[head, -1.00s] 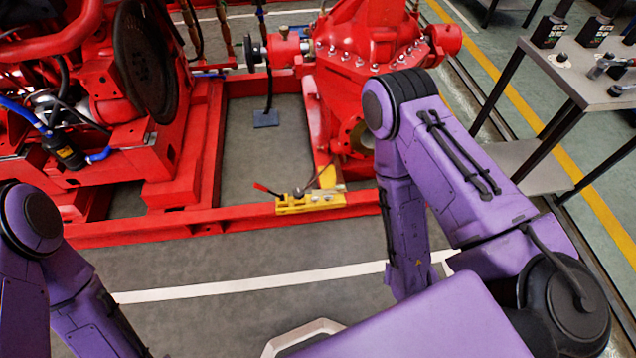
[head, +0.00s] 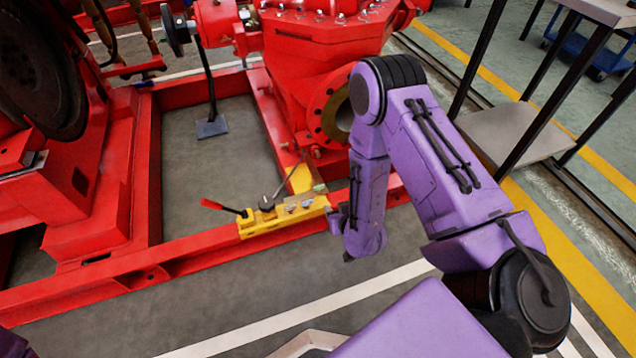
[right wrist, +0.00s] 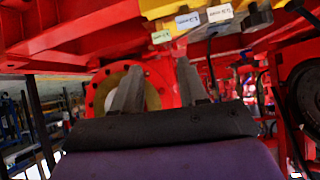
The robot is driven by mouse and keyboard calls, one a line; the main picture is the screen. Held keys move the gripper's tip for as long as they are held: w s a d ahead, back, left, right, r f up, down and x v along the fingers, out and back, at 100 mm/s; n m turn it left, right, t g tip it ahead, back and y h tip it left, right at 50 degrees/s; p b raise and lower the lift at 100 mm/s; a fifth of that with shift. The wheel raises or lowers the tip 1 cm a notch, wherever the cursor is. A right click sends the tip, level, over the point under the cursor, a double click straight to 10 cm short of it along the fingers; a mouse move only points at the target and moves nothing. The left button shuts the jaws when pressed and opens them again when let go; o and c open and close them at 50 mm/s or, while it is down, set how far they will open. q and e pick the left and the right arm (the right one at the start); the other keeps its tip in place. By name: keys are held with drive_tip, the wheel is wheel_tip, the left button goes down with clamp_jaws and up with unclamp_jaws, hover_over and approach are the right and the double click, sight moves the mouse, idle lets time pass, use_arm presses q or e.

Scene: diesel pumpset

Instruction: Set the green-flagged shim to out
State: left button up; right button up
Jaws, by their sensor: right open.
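A yellow fixture (head: 252,229) sits on the front rail of the red pump frame, with small metal parts and a red-handled lever on it. In the right wrist view, the underside or front of the yellow fixture (right wrist: 168,7) is at the top, with several small tags. One tag with green lettering (right wrist: 161,36) is leftmost; blue- and yellow-lettered tags are beside it. The shim itself is too small to make out. My right gripper (head: 334,216) is just right of the fixture, mostly hidden by my forearm. Its fingers (right wrist: 160,70) are apart and empty. My left gripper is out of view.
The red pump (head: 320,65) with its round flange (head: 330,112) stands behind the fixture. The red frame rail (head: 180,258) runs along the front. A grey table (head: 515,125) stands at the right. The floor in front of the rail is clear.

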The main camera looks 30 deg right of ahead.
sight(319, 187)
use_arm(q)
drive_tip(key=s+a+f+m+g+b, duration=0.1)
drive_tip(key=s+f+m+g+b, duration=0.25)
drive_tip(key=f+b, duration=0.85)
use_arm(e)
drive_tip(key=w+d+f+t, duration=0.1)
drive_tip(key=w+f, duration=0.2)
drive_tip(key=w, duration=0.1)
drive_tip(key=w+d+f+t, duration=0.1)
drive_tip(key=w+f, duration=0.2)
drive_tip(key=w, duration=0.1)
drive_tip(key=w+d+f+n+p, duration=0.1)
drive_tip(key=w+f, duration=0.2)
drive_tip(key=w, duration=0.1)
drive_tip(key=shift+d+f+t, duration=0.15)
drive_tip(key=shift+d+t, duration=0.15)
drive_tip(key=shift+t, duration=0.1)
drive_tip(key=b+x, duration=0.2)
drive_tip(key=x, duration=0.2)
drive_tip(key=shift+w+d, duration=0.1)
drive_tip(key=shift+w, duration=0.35)
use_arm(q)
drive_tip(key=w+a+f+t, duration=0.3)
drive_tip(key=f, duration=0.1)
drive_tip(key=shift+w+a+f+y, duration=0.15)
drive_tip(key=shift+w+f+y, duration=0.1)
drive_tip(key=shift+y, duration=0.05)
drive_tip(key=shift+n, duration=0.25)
use_arm(e)
drive_tip(key=shift+c, duration=0.3)
